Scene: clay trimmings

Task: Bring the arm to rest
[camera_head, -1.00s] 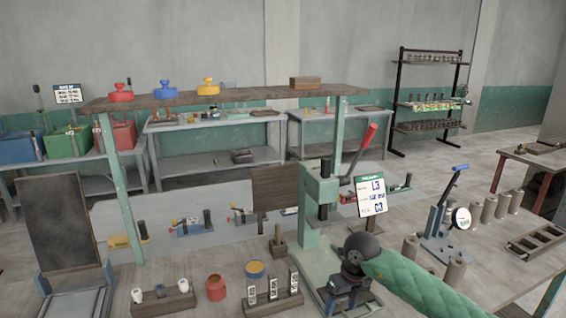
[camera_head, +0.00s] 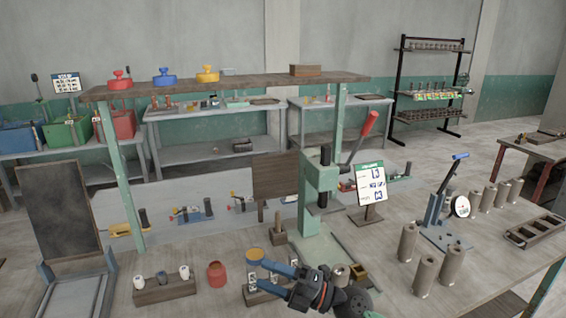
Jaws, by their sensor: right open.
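My right gripper (camera_head: 262,274) is low at the front of the bench, with its two dark-blue fingers apart and pointing left. Nothing shows held between them. The fingers overlap the wooden rack of white-labelled posts (camera_head: 251,281) in the picture and partly hide it; I cannot tell whether they touch it. My right arm's dark wrist runs off the bottom edge. My left gripper is not in view.
A green press (camera_head: 312,190) with a red lever stands behind my gripper. Clay cylinders (camera_head: 424,275) stand to the right. The bench's right front is clear.

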